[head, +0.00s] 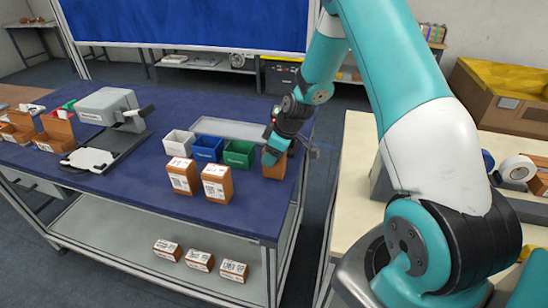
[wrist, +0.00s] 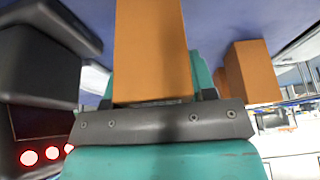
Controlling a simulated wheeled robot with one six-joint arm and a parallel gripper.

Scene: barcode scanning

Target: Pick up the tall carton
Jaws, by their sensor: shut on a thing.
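My gripper (head: 274,153) is at the right end of the blue-topped table, shut on an orange-brown carton (head: 275,168). In the wrist view the carton (wrist: 150,50) stands between the teal fingers (wrist: 152,95) and runs up out of the frame. Its upper part is hidden by my gripper in the head view. I cannot tell whether its base touches the table. Two more cartons with white labels, one (head: 183,177) and another (head: 217,183), stand to its left. A brown carton (wrist: 252,72) also shows at right in the wrist view.
White (head: 178,143), blue (head: 207,149) and green (head: 239,154) bins stand left of my gripper, before a grey tray (head: 232,129). A grey machine (head: 107,106) is at far left. Small boxes (head: 199,260) lie on the lower shelf. A cream table (head: 352,150) is at right.

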